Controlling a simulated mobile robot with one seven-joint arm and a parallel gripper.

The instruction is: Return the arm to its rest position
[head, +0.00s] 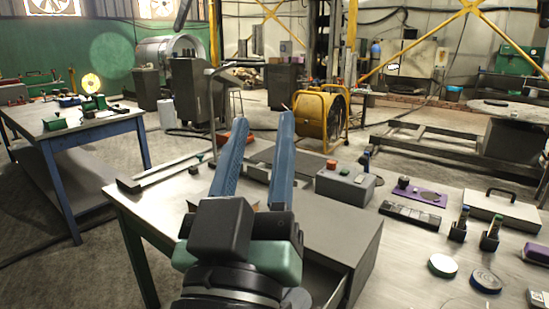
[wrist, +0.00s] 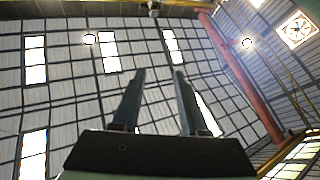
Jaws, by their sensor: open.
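My gripper (head: 262,122) is raised in the middle of the head view, above the near workbench. Its two long blue fingers stand apart and point upward and away, with nothing between them. In the wrist view my gripper (wrist: 159,73) also shows both fingers apart and empty, against the ceiling with its bright windows and lamps.
The near workbench (head: 400,255) holds a grey box with a red button (head: 345,184), a grey lidded case (head: 502,208), a purple mat (head: 420,192) and round tins. A yellow drum fan (head: 320,112) stands behind. A blue-legged table (head: 75,128) is at left, with open floor between.

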